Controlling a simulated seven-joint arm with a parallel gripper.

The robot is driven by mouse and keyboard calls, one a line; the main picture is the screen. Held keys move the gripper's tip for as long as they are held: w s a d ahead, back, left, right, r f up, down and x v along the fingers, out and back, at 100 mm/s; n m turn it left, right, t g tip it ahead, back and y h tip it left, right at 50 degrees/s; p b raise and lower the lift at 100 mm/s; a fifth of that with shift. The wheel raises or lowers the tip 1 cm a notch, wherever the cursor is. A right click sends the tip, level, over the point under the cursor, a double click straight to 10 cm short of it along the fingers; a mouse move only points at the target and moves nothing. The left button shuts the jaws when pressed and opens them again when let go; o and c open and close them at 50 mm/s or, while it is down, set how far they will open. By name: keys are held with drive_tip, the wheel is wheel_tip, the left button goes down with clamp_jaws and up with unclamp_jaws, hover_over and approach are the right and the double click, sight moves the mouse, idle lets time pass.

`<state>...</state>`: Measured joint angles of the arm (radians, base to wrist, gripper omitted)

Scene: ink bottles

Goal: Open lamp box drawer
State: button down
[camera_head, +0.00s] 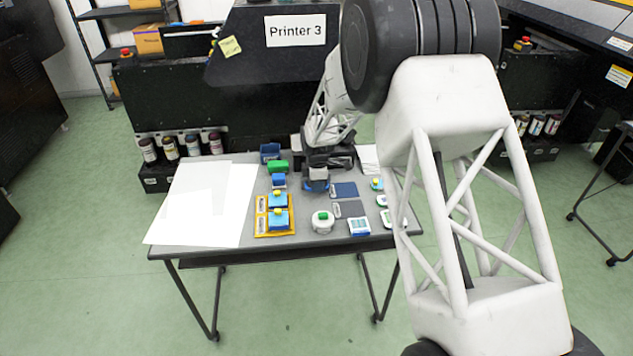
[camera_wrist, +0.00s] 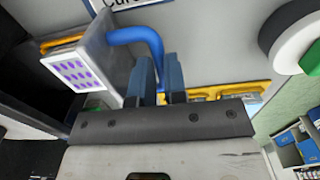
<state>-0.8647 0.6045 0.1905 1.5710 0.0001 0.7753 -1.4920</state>
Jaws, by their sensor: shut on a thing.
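The lamp box drawer shows in the wrist view as a grey front panel (camera_wrist: 103,52) with a curved blue handle (camera_wrist: 130,36). A lamp plate (camera_wrist: 76,72) with rows of purple dots and a yellow edge sits behind the panel. A dark opening (camera_wrist: 30,75) lies to its left, and the panel appears to stand apart from it. My gripper (camera_wrist: 161,68) has its two blue fingers close together on the handle's free end. In the head view my gripper (camera_head: 317,184) is low over the table's middle; the handle is hard to make out there.
The table (camera_head: 290,245) holds a white sheet (camera_head: 200,200) at left and a yellow tray (camera_head: 260,228) with blue items. A round white device (camera_head: 322,221) and a blue-white box (camera_head: 359,227) stand at the front. Ink bottles (camera_head: 193,144) stand behind. My arm covers the right side.

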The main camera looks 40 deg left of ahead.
drive_tip(key=c, duration=1.2)
unclamp_jaws()
drive_tip(key=shift+o, duration=0.2)
drive_tip(key=shift+r, duration=0.1)
drive_tip(key=shift+r, duration=3.8)
drive_tip(key=shift+r, duration=0.15)
wheel_tip(320, 180, up, 7)
